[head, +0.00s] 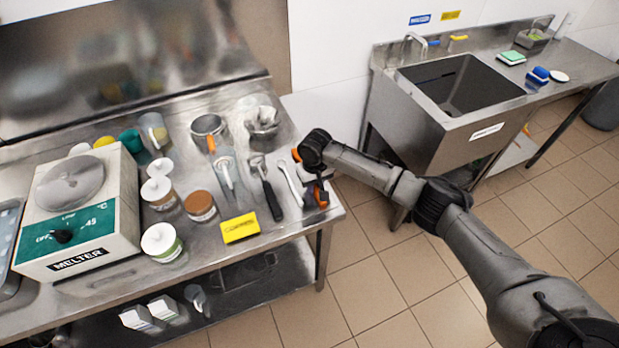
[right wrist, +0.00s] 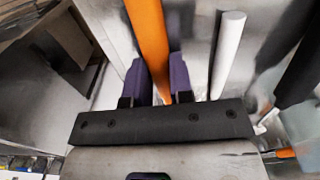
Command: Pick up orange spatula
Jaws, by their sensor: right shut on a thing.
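The orange spatula's handle (right wrist: 150,45) runs between the two purple fingers of my right gripper (right wrist: 160,80) in the right wrist view. The gripper is shut on it. In the head view my right gripper (head: 316,178) is at the right edge of the steel table, and the wrist above hides most of the spatula. Small orange patches show there beside the wrist; I cannot tell which belong to the spatula. My left gripper is not in view.
A white utensil (head: 290,183) lies close left of my gripper, with a black-handled tool (head: 267,188) beyond it. Jars, a yellow box (head: 240,228) and a melter (head: 80,210) stand further left on the table (head: 285,225). A sink (head: 455,88) stands right.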

